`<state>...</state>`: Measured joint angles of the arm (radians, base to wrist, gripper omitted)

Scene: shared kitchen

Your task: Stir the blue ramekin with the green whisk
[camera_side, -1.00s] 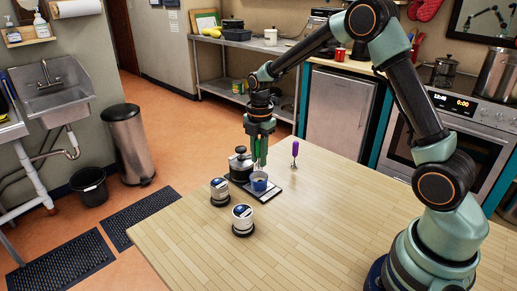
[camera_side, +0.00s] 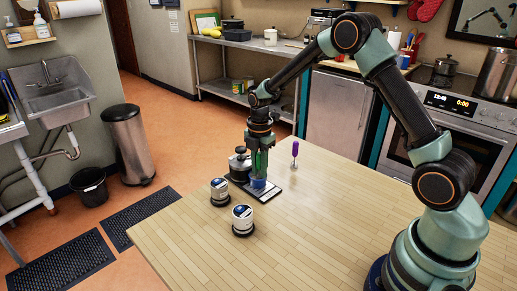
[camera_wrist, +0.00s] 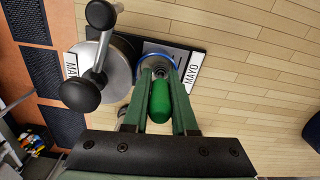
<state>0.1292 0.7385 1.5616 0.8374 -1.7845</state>
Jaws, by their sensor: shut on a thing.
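The blue ramekin (camera_side: 259,183) stands on a dark pad on the table. In the wrist view its blue rim (camera_wrist: 145,60) shows beyond my fingertips. My gripper (camera_side: 260,172) is shut on the green whisk, whose thick green handle (camera_wrist: 160,101) lies between the fingers in the wrist view. My gripper (camera_wrist: 158,68) is directly above the ramekin, close to its rim. The whisk's wire end points down into the ramekin; the fingers and handle hide most of it, so I cannot tell how deep it sits.
A metal pot with a black crank knob (camera_wrist: 98,75) stands close beside the ramekin. Two labelled jars stand nearby, one farther (camera_side: 220,191) and one nearer (camera_side: 242,219). A purple-handled utensil (camera_side: 295,150) stands upright to the right. The table's right and front are clear.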

